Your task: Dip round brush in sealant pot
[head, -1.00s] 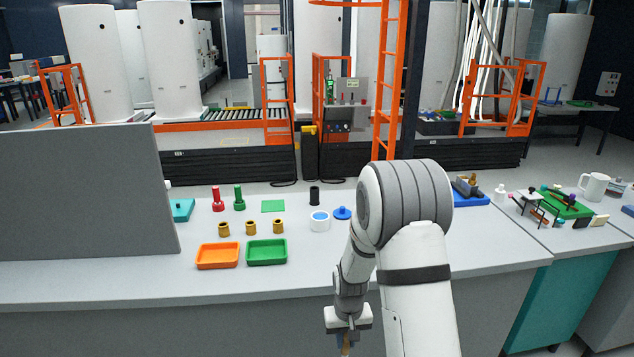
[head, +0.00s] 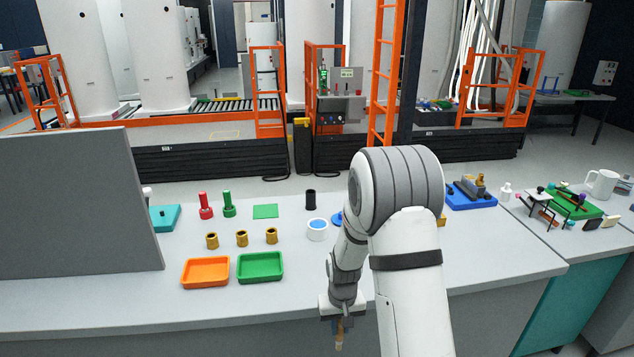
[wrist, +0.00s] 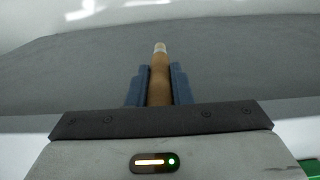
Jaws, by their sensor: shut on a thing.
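My gripper (head: 339,320) is shut on the round brush (head: 339,338), which hangs down at the bench's front edge. In the wrist view the brush's brown wooden handle (wrist: 160,80) lies between the two blue fingers, with a pale tip pointing away. I cannot make out the bristles. The sealant pot seems to be the white round pot (head: 317,229) with a blue surface inside, standing open on the bench beyond my gripper. A blue lid (head: 336,218) lies beside it, partly hidden by my arm.
An orange tray (head: 206,272) and a green tray (head: 260,267) lie left of my gripper. Several brass cups (head: 242,238) and a black cylinder (head: 310,200) stand behind. A grey panel (head: 75,210) blocks the left. The bench (head: 300,270) between green tray and arm is clear.

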